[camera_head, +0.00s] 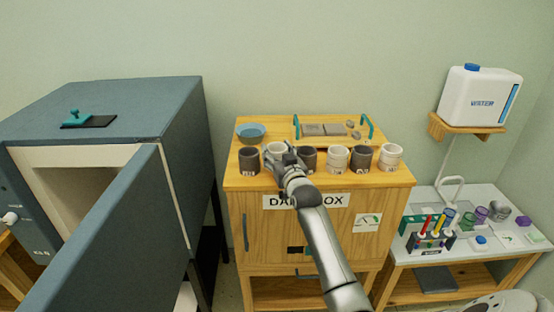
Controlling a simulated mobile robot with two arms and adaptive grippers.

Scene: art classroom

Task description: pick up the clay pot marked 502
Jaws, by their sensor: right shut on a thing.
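A row of small clay pots, some dark and some pale, stands along the front of the wooden cabinet top (240,180). My right gripper (281,156) reaches in from below and is shut on a pale pot (276,147), second from the left. The gripper hides its lower front, so I cannot tell whether it touches the top. A dark pot (249,160) stands to its left and another dark pot (309,158) to its right. The pots' small number labels are too small to read. My left gripper is out of view.
A blue bowl (251,132) and a tray with teal handles (333,118) lie behind the pots. A grey kiln with its door open (115,235) stands at left. A side table with a tube rack (432,240) is at right, below a water canister (478,95).

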